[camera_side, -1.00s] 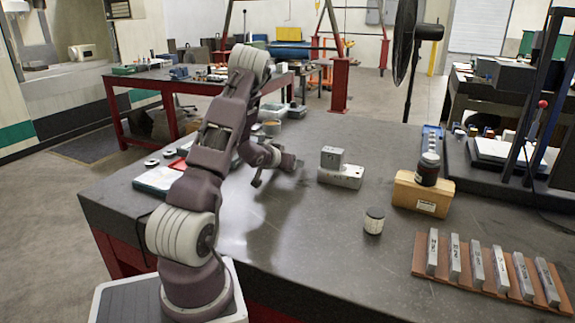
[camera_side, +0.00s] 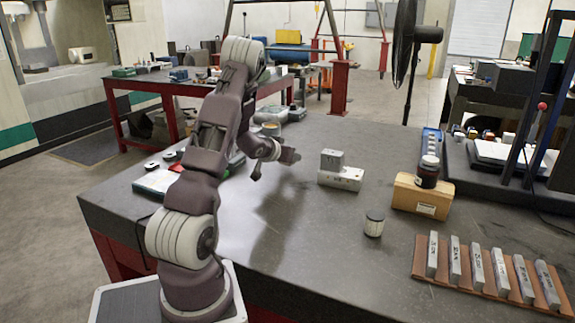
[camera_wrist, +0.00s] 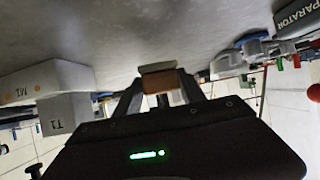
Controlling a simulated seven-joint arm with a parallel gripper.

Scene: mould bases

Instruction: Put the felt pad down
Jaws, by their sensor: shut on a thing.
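My gripper (camera_wrist: 160,92) is shut on a small block, brown with a pale grey strip along one edge, which I take to be the felt pad (camera_wrist: 158,82). The pad sits between the two fingertips in the wrist view. In the side view my gripper (camera_side: 273,165) is above the dark grey bench top (camera_side: 310,245), left of the stacked metal blocks. The pad is too small to make out in the side view. The bench surface also shows in the wrist view (camera_wrist: 130,30), apart from the pad as far as I can tell.
Two stacked metal blocks (camera_side: 341,179) stand right of my gripper. A lidded jar (camera_side: 374,222), a wooden block with a dark bottle (camera_side: 428,171) on it, and a brown rack (camera_side: 480,280) of metal bars lie further right. The bench's front middle is clear.

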